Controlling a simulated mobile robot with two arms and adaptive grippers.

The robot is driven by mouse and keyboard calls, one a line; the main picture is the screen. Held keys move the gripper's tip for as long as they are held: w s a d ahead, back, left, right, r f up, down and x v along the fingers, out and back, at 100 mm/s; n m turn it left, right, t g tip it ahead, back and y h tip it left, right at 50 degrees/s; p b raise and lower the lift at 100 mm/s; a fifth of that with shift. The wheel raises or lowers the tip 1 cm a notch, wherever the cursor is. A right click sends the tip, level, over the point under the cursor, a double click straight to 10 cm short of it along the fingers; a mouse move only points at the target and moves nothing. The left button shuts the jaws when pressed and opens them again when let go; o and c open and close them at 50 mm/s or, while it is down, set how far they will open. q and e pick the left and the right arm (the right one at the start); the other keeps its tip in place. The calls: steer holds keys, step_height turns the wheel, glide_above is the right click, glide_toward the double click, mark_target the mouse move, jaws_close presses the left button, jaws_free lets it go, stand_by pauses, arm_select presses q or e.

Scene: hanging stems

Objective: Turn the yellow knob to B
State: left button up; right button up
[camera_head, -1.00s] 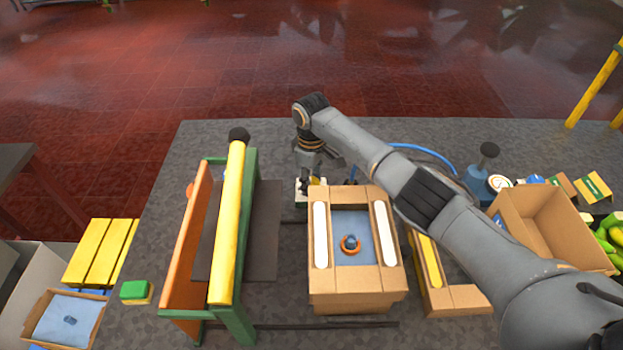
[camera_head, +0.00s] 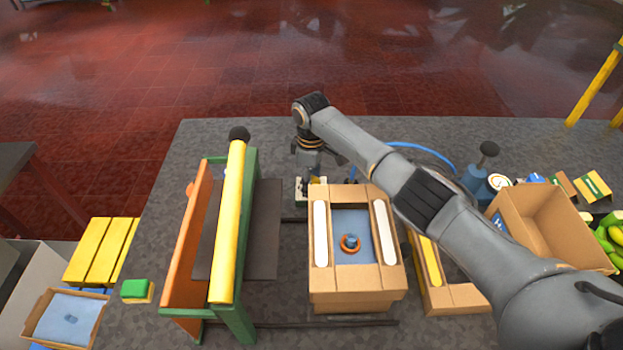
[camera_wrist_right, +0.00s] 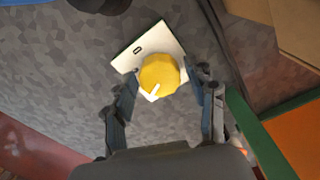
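The yellow knob (camera_wrist_right: 161,75) sits on a white plate (camera_wrist_right: 150,48) in the right wrist view. A white pointer mark on the knob points to the lower left of that view. One small dark mark shows on the plate's upper part; I cannot read a letter B. My right gripper (camera_wrist_right: 163,80) has its fingers spread, one on each side of the knob. I cannot tell whether either fingertip touches it. In the head view my right gripper (camera_head: 312,187) is over the plate at the table's middle, hiding most of the knob. My left gripper is not in view.
A cardboard box with a blue inset (camera_head: 350,222) stands just in front of the plate. A green frame with a yellow bar (camera_head: 229,225) stands to the left. An open carton (camera_head: 555,228) is at the right. The table behind the plate is clear.

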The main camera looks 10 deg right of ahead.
steer(key=shift+r, duration=0.1)
step_height(320, 180, up, 12)
stand_by(0.6)
stand_by(0.4)
